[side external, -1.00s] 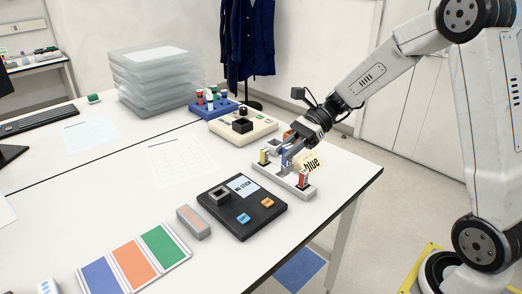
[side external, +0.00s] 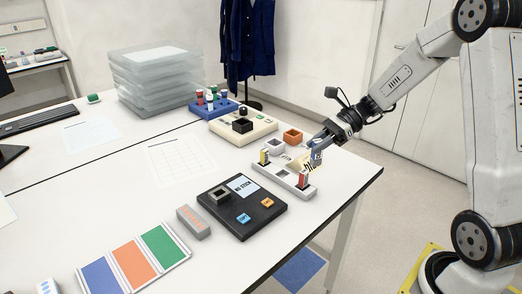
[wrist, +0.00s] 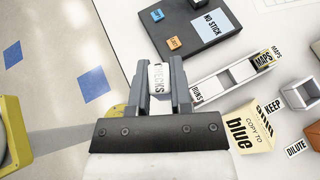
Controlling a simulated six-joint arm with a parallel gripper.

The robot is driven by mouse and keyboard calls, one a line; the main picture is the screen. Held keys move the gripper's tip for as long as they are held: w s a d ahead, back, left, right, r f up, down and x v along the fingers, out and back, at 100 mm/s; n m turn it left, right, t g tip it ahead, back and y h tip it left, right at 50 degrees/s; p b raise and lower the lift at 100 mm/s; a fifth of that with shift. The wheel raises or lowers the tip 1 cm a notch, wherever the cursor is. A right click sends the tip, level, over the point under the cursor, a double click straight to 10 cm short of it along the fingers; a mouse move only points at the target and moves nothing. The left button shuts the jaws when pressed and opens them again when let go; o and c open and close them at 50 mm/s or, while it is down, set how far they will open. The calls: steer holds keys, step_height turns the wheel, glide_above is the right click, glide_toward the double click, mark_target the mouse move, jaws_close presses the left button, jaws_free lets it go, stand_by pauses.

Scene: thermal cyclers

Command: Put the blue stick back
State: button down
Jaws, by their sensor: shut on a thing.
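My gripper (side external: 317,150) is shut on the blue stick (side external: 316,158) and holds it above the right side of the white rack. In the wrist view the fingers (wrist: 168,85) close around the stick's pale, lettered top (wrist: 158,78). The white rack (side external: 275,176) holds a yellow stick (side external: 264,157) at its left end and a red stick (side external: 304,180) at its right end. The middle slot (side external: 283,174) looks empty.
A pale yellow card (wrist: 250,130) reading "COPY TO blue" stands behind the rack. White (side external: 274,146) and orange (side external: 293,136) open boxes stand behind it. A grey block (side external: 193,222) and tri-coloured mat (side external: 135,258) lie front left. The table edge is close on the right.

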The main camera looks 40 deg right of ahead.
steer(key=w+d+f, duration=0.1)
steer(key=w+f, duration=0.7)
steer(key=w, duration=0.4)
steer(key=shift+d+f, duration=0.35)
steer(key=shift+d, duration=0.05)
steer(key=shift+w+f, duration=0.15)
steer(key=shift+f, duration=0.05)
steer(key=shift+w+f, duration=0.15)
steer(key=shift+f, duration=1.5)
steer(key=shift+f, duration=0.1)
